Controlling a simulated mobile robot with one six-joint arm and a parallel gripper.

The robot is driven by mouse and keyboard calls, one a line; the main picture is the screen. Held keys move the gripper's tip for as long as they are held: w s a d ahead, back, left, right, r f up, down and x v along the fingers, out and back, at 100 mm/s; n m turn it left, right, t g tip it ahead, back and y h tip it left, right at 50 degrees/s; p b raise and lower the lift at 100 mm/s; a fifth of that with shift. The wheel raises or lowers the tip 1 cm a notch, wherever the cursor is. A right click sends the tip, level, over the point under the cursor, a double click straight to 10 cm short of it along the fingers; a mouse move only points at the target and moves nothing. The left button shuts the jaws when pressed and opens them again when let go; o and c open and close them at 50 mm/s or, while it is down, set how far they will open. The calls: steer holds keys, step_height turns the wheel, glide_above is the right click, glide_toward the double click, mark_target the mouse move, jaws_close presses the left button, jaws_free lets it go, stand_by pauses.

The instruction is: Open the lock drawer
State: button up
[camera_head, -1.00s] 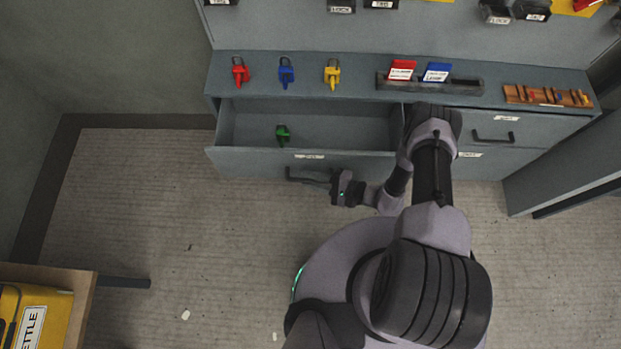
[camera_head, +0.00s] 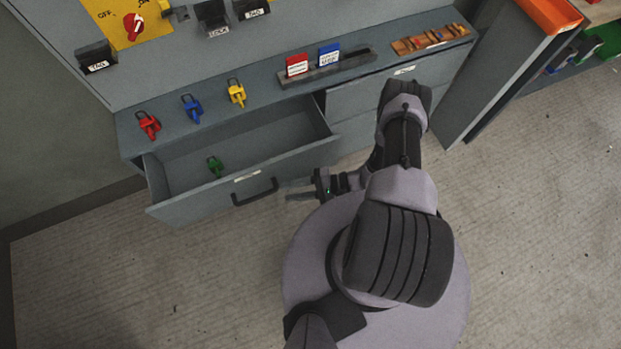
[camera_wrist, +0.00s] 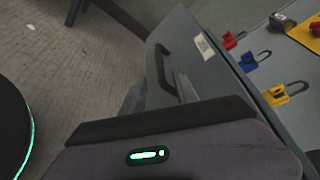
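The lock drawer (camera_head: 205,203) is the left drawer of the grey cabinet and stands pulled out, with its inside showing. A green padlock (camera_head: 215,166) lies in it. Its dark bar handle (camera_head: 255,192) is on the front panel, below a white label; the handle also shows in the wrist view (camera_wrist: 163,62). My gripper (camera_head: 289,190) is just right of the handle, apart from it, with its fingers spread and nothing between them. In the wrist view the fingers are partly hidden by the gripper body.
Red (camera_head: 148,125), blue (camera_head: 192,108) and yellow (camera_head: 237,93) padlocks stand on the cabinet top, beside a card holder (camera_head: 330,68) and a wooden rack (camera_head: 430,40). The right drawer (camera_head: 385,92) is shut. An open grey door panel (camera_head: 485,80) stands at right. The floor left is clear.

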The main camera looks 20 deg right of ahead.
steer(key=v, duration=0.6)
steer(key=shift+d, duration=0.1)
steer(key=w+d+r+n+g+h, duration=0.15)
steer(key=w+r, duration=0.25)
steer(key=r, duration=0.4)
steer(key=w+d+r+n+g+h, duration=0.1)
steer(key=w+d+r+n+g, duration=0.15)
steer(key=r, duration=0.65)
step_height(320, 180, up, 14)
steer(key=w+a+n+g+h, duration=0.1)
steer(key=w+a+g+h, duration=0.1)
steer(key=h, duration=0.2)
steer(key=s+a+r+t+h, duration=0.3)
steer(key=s+r, duration=0.4)
steer(key=r, duration=0.3)
steer(key=s+a+r+n+t+h, duration=0.1)
steer(key=s+a+r+t+h, duration=0.2)
steer(key=r, duration=0.7)
steer(key=s+a, duration=0.2)
steer(key=s, duration=0.1)
steer(key=shift+s+r, duration=0.4)
